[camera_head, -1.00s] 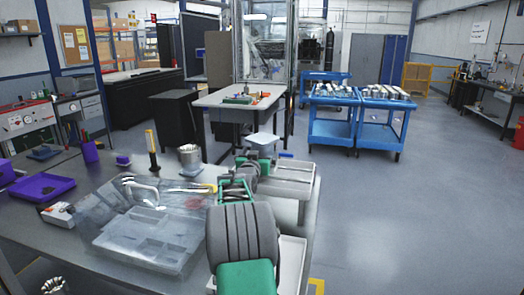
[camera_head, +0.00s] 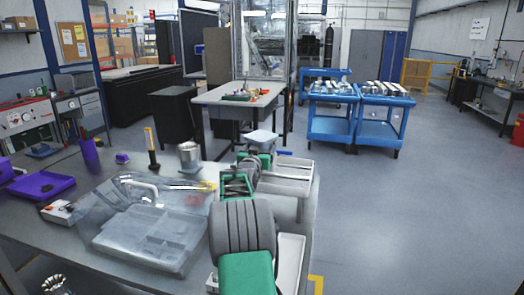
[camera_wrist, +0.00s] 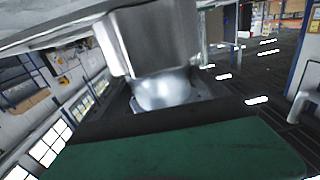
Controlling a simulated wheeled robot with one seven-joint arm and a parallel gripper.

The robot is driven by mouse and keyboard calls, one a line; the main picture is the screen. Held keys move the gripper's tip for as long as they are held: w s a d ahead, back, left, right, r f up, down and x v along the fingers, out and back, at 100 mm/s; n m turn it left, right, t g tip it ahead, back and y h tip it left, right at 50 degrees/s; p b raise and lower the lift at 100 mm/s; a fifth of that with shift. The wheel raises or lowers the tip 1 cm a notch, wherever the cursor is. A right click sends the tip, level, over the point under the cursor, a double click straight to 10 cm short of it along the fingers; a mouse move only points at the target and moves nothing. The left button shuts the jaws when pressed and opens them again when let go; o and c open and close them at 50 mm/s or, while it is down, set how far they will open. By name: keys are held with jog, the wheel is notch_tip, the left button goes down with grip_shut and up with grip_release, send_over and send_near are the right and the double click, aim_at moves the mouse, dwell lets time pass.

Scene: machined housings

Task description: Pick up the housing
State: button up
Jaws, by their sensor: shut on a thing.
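The housing (camera_wrist: 155,38) is a bright silver metal block with a rounded lower part. It fills the upper middle of the wrist view, close to the camera. My gripper (camera_wrist: 165,100) shows dark around the rounded part and is shut on the housing. The fingertips are hard to make out. In the head view my green and grey arm reaches forward over the right side of the workbench. A pale grey block shows at its far end, but I cannot tell whether it is the housing or part of my wrist.
The workbench (camera_head: 110,235) holds a clear divided case (camera_head: 150,235), a silver cup-like part (camera_head: 188,154), a purple tray (camera_head: 42,186) and pale trays (camera_head: 290,180) beside my arm. A white-topped table (camera_head: 238,95) and a blue cart (camera_head: 378,130) stand beyond. The floor at right is clear.

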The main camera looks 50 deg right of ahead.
aim_at(260, 137)
jog(key=c, duration=0.7)
jog(key=shift+r, duration=0.25)
jog(key=shift+c, duration=0.7)
jog(key=shift+r, duration=0.1)
jog(key=shift+r, duration=0.5)
notch_tip(260, 137, up, 2)
jog(key=shift+r, duration=0.1)
jog(key=s+a+r, duration=0.4)
jog(key=s+r, duration=0.1)
jog(key=r, duration=0.2)
jog(key=s+a+r, duration=0.5)
jog(key=r, duration=0.3)
jog(key=shift+s+a+r+b, duration=0.2)
jog(key=shift+r+b, duration=0.1)
jog(key=shift+b, duration=0.15)
